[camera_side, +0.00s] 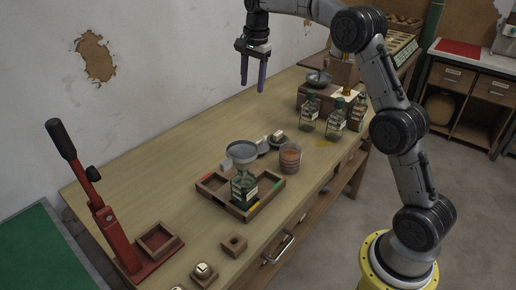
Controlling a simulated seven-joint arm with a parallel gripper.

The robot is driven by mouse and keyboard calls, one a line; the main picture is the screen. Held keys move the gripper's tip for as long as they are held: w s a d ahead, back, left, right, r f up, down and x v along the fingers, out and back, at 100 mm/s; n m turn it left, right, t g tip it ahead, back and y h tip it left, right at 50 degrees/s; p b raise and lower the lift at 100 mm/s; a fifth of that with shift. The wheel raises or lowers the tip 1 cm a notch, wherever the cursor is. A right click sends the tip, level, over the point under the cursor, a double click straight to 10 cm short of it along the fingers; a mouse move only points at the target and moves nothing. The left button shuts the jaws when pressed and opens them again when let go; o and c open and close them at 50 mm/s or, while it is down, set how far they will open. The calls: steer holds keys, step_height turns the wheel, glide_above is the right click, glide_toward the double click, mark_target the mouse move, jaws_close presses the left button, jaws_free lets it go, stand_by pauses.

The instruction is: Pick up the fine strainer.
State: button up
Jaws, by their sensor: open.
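My gripper (253,87) is open and empty, its two fingers pointing down, high above the back edge of the wooden table. A round, grey, shallow bowl-shaped piece (242,151) sits on top of a green glass bottle (243,188) in the wooden tray; I cannot tell if it is a strainer or a funnel. Another small grey round piece (318,77) rests on the wooden box at the far end. It may be the fine strainer, but it is too small to be sure. My gripper is apart from both.
The wooden tray (212,190) has low walls. Several green bottles (309,113) stand near the wooden box (312,98). A red lever press (117,235) is at the near left. The table's back left is clear.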

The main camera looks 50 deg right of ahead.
steer(key=g, duration=0.2)
glide_above(258, 140)
step_height(258, 140, down, 11)
steer(key=shift+m, duration=0.3)
steer(key=f, duration=0.6)
steer(key=shift+s+a+f, duration=0.15)
steer(key=shift+a+f, duration=0.05)
steer(key=shift+f, duration=0.15)
steer(key=shift+d+f, duration=0.2)
steer(key=shift+f, duration=2.8)
jaws_close()
